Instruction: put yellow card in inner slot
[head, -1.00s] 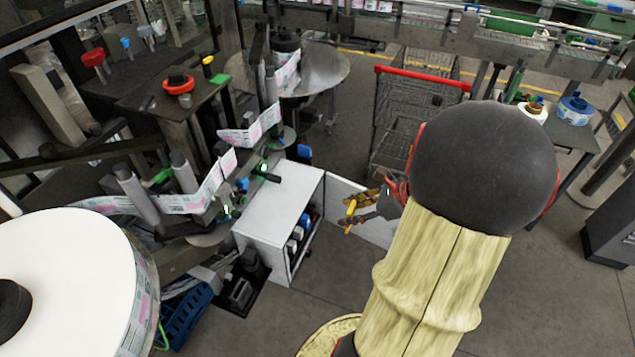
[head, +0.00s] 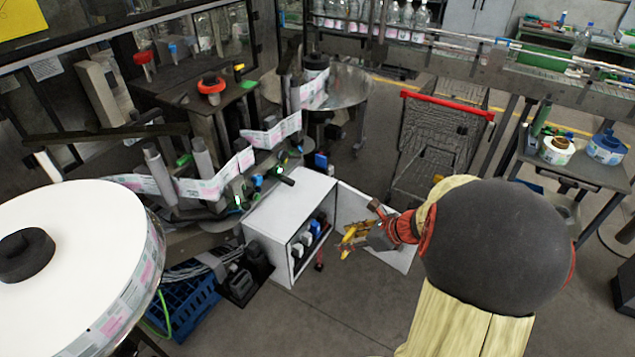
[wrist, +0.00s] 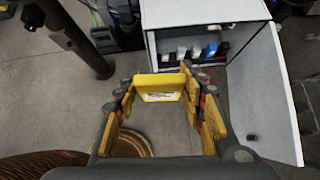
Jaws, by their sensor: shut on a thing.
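The yellow card (wrist: 160,80), a flat block with a white label, lies across my gripper (wrist: 160,93) between its yellow-padded fingertips in the wrist view. My gripper is shut on it. In the head view my gripper (head: 355,238) is in front of the open white cabinet (head: 290,207), near its swung-open door (head: 402,248). The card is small and hard to separate from the yellow fingers there. Inside the cabinet in the wrist view stands a row of white, blue and dark modules (wrist: 196,52). The card is apart from them, outside the cabinet. I cannot tell which slot is the inner one.
The open door also borders the right of the wrist view (wrist: 268,95). A dark post (wrist: 75,40) stands at the left there. A shopping cart (head: 438,135) is behind the door, and a blue crate (head: 190,300) is left of the cabinet. Bare floor lies before the cabinet.

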